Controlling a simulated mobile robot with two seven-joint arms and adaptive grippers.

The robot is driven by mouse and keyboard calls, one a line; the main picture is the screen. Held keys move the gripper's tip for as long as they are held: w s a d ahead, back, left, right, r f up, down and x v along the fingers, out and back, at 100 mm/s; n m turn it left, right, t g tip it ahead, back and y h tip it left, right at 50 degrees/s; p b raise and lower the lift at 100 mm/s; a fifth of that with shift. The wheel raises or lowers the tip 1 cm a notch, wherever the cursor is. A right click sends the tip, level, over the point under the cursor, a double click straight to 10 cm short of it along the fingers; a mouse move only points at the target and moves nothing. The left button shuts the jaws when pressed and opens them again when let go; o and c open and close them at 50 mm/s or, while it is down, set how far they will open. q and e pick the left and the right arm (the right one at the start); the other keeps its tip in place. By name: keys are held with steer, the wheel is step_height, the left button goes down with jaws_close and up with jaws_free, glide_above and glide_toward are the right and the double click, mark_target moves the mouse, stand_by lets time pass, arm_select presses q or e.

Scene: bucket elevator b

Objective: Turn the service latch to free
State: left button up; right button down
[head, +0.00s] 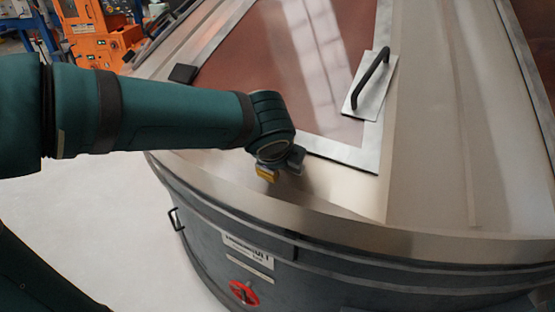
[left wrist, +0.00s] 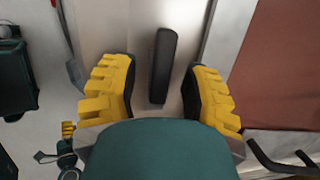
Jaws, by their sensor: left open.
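A black bar (left wrist: 165,62), likely the service latch, stands on the pale metal in the left wrist view. It lies between the two yellow-padded fingers of my left gripper (left wrist: 160,75), with a gap on each side. The fingers are open, and no contact shows. In the head view my left gripper (head: 280,168) points down at the metal cover just inside the rim, below the red-brown window. The bar is not clearly visible there, as the wrist and fingers cover that spot.
A black handle (head: 370,76) on a pale plate sits beside the window (head: 285,65). A small black block (head: 183,73) sits on the cover's left. A red knob (head: 243,292) is on the drum's side. Orange machinery (head: 98,35) stands behind. The floor at left is clear.

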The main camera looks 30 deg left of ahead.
arm_select(q)
steer(key=v, duration=1)
steer(key=shift+s, duration=0.15)
steer(key=shift+r, duration=0.1)
